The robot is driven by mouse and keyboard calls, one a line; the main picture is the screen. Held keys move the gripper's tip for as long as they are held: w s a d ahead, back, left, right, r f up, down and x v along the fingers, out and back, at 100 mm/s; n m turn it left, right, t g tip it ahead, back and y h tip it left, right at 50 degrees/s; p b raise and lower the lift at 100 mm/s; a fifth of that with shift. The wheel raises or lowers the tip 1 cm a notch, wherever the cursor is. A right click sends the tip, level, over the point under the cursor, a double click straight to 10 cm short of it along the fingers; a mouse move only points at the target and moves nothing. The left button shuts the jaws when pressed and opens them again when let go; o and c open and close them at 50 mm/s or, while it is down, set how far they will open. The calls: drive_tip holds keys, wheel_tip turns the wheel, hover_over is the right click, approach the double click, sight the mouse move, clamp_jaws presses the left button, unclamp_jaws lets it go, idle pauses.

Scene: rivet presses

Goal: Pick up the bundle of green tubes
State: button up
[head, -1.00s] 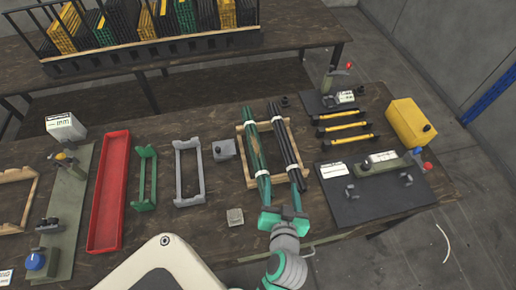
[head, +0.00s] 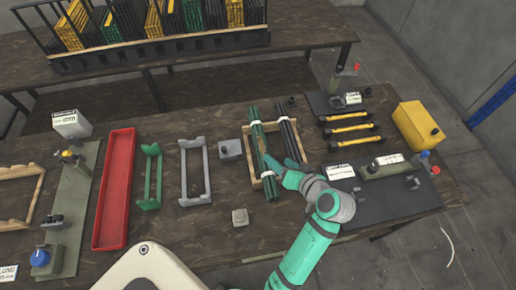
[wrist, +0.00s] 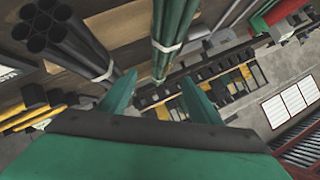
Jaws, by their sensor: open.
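The bundle of green tubes (head: 257,133), tied with white bands, lies lengthwise in a light wooden cradle (head: 253,182), left of a bundle of black tubes (head: 289,130). My gripper (head: 277,160) is over the right side of the green bundle, near its middle; the arm partly hides the cradle. In the wrist view my gripper (wrist: 158,88) is open and empty. The green tubes (wrist: 173,30) show between and beyond its fingers, with a white band near their end. The black tubes (wrist: 70,35) are at upper left. I cannot tell whether a finger touches the green bundle.
A grey block (head: 230,149) and a small light block (head: 240,217) lie left of the cradle. Yellow-and-black handles (head: 348,129) and a dark fixture plate (head: 375,205) are to the right. A grey rack (head: 195,172), green rack (head: 150,177) and red tray (head: 115,190) stand left.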

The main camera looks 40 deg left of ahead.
sight(266, 151)
drive_tip(key=x, duration=1)
drive_tip(key=shift+s+a, duration=0.1)
drive_tip(key=shift+a, duration=0.15)
drive_tip(key=c, duration=1.4)
clamp_jaws()
drive_tip(key=shift+r, duration=0.1)
